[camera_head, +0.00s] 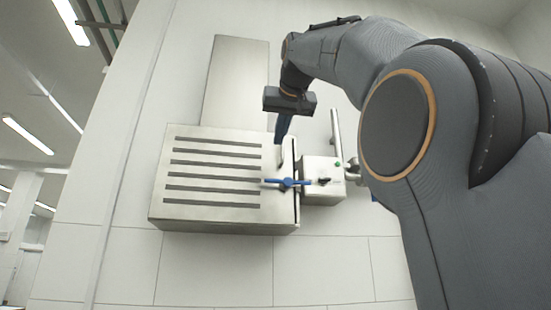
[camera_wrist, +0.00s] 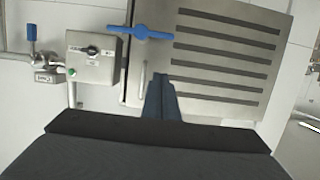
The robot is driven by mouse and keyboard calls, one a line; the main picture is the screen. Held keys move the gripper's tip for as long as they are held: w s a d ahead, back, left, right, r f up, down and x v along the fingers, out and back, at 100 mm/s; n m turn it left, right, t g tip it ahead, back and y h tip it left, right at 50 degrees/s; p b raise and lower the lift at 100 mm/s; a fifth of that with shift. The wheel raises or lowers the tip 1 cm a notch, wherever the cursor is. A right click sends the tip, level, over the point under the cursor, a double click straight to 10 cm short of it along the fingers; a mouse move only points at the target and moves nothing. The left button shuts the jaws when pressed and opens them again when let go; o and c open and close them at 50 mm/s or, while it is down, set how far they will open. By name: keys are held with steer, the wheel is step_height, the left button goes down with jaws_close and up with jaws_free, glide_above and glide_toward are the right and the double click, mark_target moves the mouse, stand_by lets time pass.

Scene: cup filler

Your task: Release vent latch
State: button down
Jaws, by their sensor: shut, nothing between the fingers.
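A metal vent box (camera_head: 158,200) with several dark horizontal slots is fixed to the wall; it also shows in the wrist view (camera_wrist: 225,105). A blue two-armed latch handle (camera_head: 287,183) lies roughly horizontal across its right edge. It also shows in the wrist view (camera_wrist: 140,32), near the top. My gripper (camera_head: 282,140) is shut and empty in front of the box's upper right part. In the wrist view, its fingertips (camera_wrist: 161,78) point toward the box, clear of the blue handle. A slim pale bar handle (camera_wrist: 143,75) is close beside them.
A small control box (camera_head: 322,170) with a black knob and green light adjoins the vent box. A pipe valve with a blue lever (camera_wrist: 31,33) is beyond it in the wrist view. A metal duct (camera_head: 235,80) rises above the vent box. The tiled wall below is clear.

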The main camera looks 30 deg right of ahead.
steer(key=p, duration=0.3)
glide_above(282, 183)
steer(key=s+a, duration=0.2)
steer(key=a, duration=0.2)
step_height(282, 183, down, 2)
steer(key=f, duration=0.4)
steer(key=shift+w+d+f, duration=0.15)
steer(key=shift+w+f, duration=0.05)
steer(key=shift+w, duration=0.1)
